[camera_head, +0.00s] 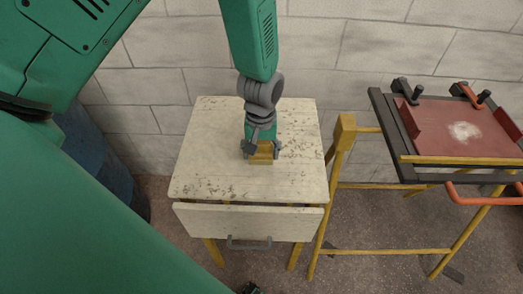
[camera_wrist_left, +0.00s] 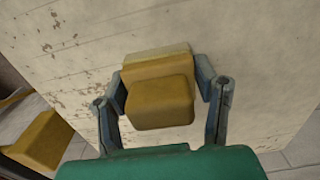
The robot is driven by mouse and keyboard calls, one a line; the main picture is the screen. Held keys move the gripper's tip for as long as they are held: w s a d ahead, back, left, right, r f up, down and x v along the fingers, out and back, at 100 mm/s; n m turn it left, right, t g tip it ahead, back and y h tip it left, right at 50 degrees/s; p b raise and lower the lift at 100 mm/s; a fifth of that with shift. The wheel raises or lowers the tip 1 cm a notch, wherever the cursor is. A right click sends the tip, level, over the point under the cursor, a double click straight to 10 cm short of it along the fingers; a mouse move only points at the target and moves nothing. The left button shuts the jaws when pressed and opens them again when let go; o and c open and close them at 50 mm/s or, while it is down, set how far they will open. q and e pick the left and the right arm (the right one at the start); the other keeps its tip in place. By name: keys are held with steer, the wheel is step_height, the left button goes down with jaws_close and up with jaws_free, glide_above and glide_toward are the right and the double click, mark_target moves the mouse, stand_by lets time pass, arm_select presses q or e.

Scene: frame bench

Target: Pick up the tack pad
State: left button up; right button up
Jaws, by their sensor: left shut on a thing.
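The tack pad (camera_wrist_left: 160,92) is a small yellow-brown block. It sits between the fingers of my left gripper (camera_wrist_left: 162,98), which is shut on it. In the head view the tack pad (camera_head: 262,154) shows below the left gripper (camera_head: 262,150), over the top of the worn whitish table (camera_head: 205,150). I cannot tell whether the pad touches the tabletop or is slightly above it. My right gripper does not show clearly in either view.
The table has a drawer front with a dark handle (camera_head: 248,243). To the right, a yellow-legged stand holds a dark frame with a red panel (camera_head: 450,128) and clamps. A block wall stands close behind. A blue drum (camera_head: 108,170) is at the left. The tabletop around the pad is clear.

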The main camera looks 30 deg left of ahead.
mark_target(262, 142)
arm_select(q)
steer(key=shift+d+r, duration=0.1)
steer(key=shift+r, duration=0.15)
step_height(262, 142, up, 10)
steer(key=shift+f, duration=0.25)
